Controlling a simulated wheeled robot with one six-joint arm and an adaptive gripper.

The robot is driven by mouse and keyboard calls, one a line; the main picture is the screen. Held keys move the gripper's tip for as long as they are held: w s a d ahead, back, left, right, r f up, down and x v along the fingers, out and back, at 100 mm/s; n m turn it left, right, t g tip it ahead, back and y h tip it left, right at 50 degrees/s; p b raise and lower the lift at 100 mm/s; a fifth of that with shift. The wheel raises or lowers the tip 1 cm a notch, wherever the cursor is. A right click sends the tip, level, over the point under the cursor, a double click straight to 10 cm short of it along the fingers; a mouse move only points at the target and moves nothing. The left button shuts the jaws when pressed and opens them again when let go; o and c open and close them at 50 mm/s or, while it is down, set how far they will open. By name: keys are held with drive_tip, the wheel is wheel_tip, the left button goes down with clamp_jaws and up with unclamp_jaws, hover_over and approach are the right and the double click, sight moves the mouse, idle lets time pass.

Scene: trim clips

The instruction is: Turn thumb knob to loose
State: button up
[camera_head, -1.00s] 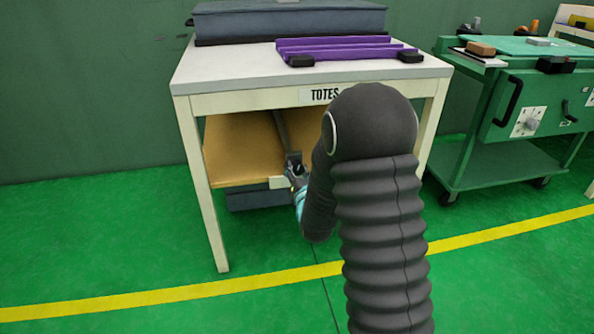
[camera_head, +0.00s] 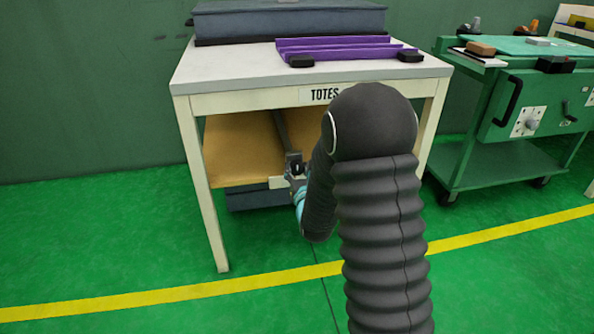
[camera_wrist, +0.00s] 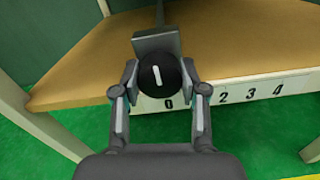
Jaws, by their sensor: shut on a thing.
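The thumb knob (camera_wrist: 158,74) is a round black knob with a white line on its face, seen in the wrist view. The line stands nearly upright, tilted slightly. The knob sits at the front of a grey block (camera_wrist: 156,42) at the lower shelf's edge. My gripper (camera_wrist: 160,80) has one finger on each side of the knob and is shut on it. In the head view my gripper (camera_head: 295,172) is at the front edge of the shelf, and the knob is too small to make out there.
The wooden shelf (camera_head: 235,150) belongs to a white table (camera_head: 245,70) labelled TOTES. A number strip (camera_wrist: 255,92) runs along the shelf edge. Purple rails (camera_head: 340,47) and a dark case (camera_head: 285,20) lie on top. A green cart (camera_head: 500,150) stands at the right.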

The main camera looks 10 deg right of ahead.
drive_tip(key=o, duration=1.1)
drive_tip(key=shift+o, duration=0.2)
drive_tip(key=s, duration=0.7)
drive_tip(key=shift+s, duration=0.2)
